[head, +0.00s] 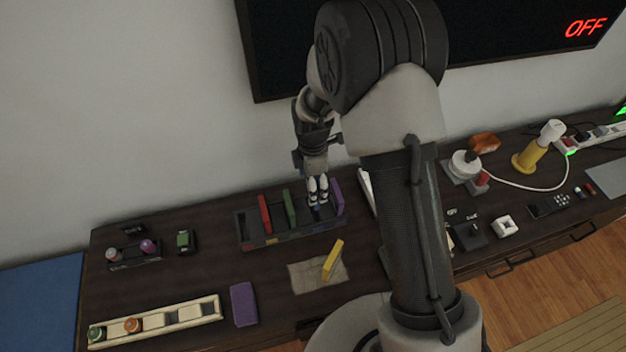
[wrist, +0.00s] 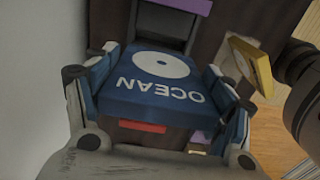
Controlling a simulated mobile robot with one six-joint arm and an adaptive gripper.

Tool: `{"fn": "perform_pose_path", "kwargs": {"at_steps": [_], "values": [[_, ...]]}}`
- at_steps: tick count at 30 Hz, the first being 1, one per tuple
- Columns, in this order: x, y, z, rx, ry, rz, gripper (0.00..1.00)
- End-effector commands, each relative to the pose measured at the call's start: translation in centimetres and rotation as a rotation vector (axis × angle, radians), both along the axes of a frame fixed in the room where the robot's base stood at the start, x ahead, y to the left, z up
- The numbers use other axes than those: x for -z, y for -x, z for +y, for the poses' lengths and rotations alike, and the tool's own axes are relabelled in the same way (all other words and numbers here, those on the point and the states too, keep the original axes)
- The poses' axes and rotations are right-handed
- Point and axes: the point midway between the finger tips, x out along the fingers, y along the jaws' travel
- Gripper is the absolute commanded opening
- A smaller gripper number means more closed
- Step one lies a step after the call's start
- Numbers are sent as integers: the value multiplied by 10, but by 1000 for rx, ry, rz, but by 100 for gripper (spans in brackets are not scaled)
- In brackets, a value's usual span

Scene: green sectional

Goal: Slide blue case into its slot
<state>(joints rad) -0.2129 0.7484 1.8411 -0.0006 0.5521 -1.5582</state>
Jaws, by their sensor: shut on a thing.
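My gripper (head: 318,190) is over the dark slotted rack (head: 262,241) on the dark cabinet top. In the wrist view it is shut on the blue case (wrist: 150,82), whose face shows a pale disc and the word OCEAN. In the head view only a small dark blue bit of the case shows below the fingertips, between the green case (head: 289,208) and the upright purple case (head: 338,197). A red case (head: 264,214) stands further left in the rack. Whether the blue case's lower edge is inside a slot cannot be told.
A yellow case (head: 333,260) leans upright on a tan mat (head: 306,278) in front of the rack. A wall screen (head: 285,50) is behind. Chargers and cables fill the right side.

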Motion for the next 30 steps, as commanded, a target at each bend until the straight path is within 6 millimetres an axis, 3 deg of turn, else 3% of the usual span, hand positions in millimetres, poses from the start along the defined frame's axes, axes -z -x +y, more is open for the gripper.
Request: {"fn": "perform_pose_path", "kwargs": {"at_steps": [8,24,30], "values": [[7,0,0,1,0,0,50],[53,0,0,1,0,0,50],[58,0,0,1,0,-1,50]]}}
